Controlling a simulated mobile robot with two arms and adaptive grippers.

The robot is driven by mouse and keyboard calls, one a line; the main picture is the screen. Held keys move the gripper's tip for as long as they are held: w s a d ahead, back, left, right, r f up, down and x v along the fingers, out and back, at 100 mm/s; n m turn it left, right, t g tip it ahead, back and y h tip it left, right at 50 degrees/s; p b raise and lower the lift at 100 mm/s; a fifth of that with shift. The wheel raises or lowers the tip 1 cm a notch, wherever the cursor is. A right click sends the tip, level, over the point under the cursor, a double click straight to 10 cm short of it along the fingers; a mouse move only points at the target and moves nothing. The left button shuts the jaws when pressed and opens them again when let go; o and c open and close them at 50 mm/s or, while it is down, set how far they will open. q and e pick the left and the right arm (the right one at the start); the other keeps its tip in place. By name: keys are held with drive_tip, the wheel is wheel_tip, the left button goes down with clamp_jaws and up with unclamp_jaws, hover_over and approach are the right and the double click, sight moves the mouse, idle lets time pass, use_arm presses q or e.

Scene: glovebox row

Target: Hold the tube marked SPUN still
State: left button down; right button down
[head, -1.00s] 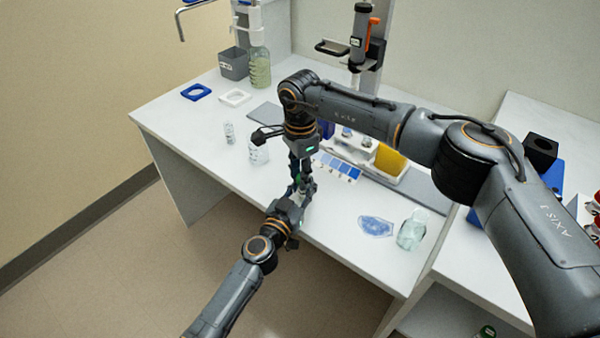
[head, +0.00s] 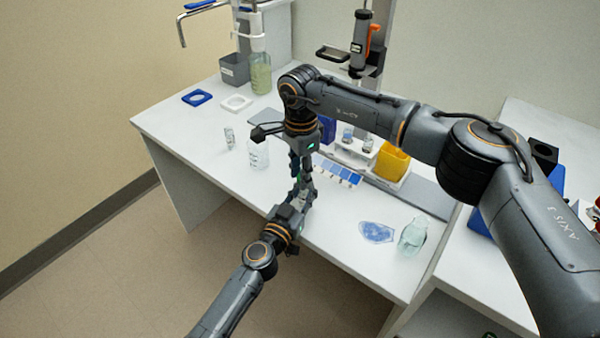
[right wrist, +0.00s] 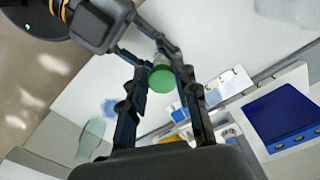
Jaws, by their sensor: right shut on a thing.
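The green cap (right wrist: 165,79) of a tube sits between the fingers of my right gripper (right wrist: 166,84) in the right wrist view. My right gripper is shut on the capped tube and points down above the bench's front edge in the head view (head: 299,178). Below the cap, a short clear part of the tube (right wrist: 160,58) shows between the fingers of my left gripper (right wrist: 158,55). The left fingers lie on both sides of the tube; whether they press on it cannot be told. No SPUN mark is readable.

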drive_tip(key=shift+r, duration=0.1)
drive_tip(key=shift+r, duration=1.95)
use_arm(q)
drive_tip(key=c, duration=1.1)
unclamp_jaws()
drive_tip(key=shift+o, duration=0.2)
